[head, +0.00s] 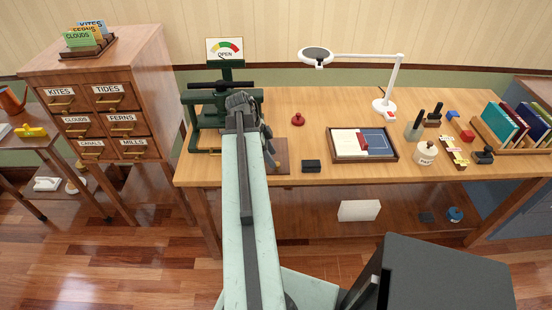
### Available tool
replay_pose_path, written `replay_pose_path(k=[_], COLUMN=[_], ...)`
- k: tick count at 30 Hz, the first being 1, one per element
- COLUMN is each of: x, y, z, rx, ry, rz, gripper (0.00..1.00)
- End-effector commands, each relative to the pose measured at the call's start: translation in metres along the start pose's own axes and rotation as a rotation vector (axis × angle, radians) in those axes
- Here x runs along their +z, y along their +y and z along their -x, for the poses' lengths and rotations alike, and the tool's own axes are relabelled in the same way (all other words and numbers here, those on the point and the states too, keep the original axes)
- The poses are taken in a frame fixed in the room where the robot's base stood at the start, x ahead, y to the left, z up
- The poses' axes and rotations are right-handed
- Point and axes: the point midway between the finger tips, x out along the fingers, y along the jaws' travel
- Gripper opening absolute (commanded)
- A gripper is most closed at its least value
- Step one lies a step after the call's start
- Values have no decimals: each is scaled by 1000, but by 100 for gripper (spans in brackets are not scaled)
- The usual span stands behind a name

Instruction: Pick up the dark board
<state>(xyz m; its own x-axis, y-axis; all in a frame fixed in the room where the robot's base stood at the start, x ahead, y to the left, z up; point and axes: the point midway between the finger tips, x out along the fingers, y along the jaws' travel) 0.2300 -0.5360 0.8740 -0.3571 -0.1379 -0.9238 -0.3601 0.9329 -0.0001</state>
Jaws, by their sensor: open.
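A dark brown flat board (281,163) lies on the wooden table, left of the middle and near the front edge. My arm and gripper cover its left part. My gripper (270,154) points down over or just beside the board and is open. I cannot tell whether its fingers touch the board. A small black block (311,166) lies just to the right of the board. A small dark slab (427,217) lies on the table's lower shelf at the right.
A green press (195,140) stands behind and left of my gripper. A red-knobbed stamp (298,119) and a framed tray (393,155) are to the right. A desk lamp (384,105), jars and a book rack stand farther right. A drawer cabinet (100,120) is at left.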

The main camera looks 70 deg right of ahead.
Motion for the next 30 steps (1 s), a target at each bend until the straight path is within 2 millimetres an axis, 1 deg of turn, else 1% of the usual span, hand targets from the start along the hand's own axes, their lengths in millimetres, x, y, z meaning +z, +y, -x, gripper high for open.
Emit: replay_pose_path(k=[1, 3, 5, 7, 12, 13, 18, 30], x=[3, 3, 2, 1, 0, 0, 0, 0], y=[-1, -1, -1, -1, -1, -1, -1, -1], z=[-17, -30, -38, -41, -37, -37, -37, -37], rx=[0, 1, 1, 0, 0, 0, 0, -1], ry=[0, 0, 0, 0, 0, 0, 0, 0], rz=[-1, -2, -1, 0, 1, 1, 1, 1], gripper=[49, 49, 49, 49, 49, 46, 0, 0])
